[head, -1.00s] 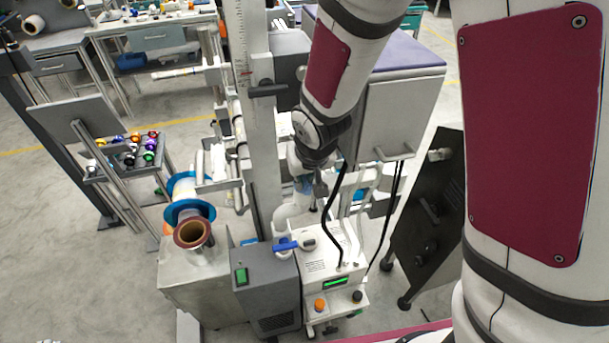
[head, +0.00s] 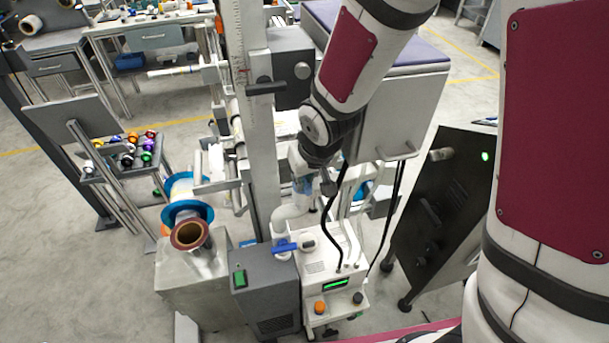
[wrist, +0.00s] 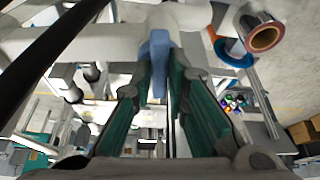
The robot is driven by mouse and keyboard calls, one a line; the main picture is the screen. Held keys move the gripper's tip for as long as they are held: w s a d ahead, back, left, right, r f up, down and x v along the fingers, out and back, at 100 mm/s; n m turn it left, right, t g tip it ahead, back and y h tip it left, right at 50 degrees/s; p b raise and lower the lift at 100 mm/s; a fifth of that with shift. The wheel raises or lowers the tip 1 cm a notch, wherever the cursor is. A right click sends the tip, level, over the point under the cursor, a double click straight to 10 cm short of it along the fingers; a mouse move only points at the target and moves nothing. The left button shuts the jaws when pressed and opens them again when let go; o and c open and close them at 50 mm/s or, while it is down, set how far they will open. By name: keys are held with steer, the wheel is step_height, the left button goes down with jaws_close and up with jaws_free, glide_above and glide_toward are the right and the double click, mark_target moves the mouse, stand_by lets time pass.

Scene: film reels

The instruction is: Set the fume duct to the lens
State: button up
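The fume duct (head: 290,216) is a white bent pipe rising beside the tall grey column in the head view. In the wrist view its white pipe (wrist: 190,18) crosses the top, with a blue grip (wrist: 158,62) on it. My gripper (wrist: 159,68) has its two teal fingers close against both sides of this blue grip. In the head view my gripper (head: 322,184) is at the duct's upper part and hides some of it. I cannot make out a lens for certain.
A white box (head: 325,262) with a green display, knobs and a black cable stands below my gripper. A blue lever (head: 285,246) is beside it. A film roll (head: 190,236) and blue-flanged reel (head: 182,192) are left. A dark panel (head: 440,215) stands right.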

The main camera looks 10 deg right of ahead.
steer(key=shift+o, duration=1.1)
steer(key=shift+f, duration=0.2)
steer(key=shift+r, duration=0.15)
steer(key=shift+r, duration=0.25)
steer(key=v, duration=1.1)
steer(key=shift+r, duration=0.2)
steer(key=shift+s, duration=0.15)
steer(key=shift+c, duration=0.3)
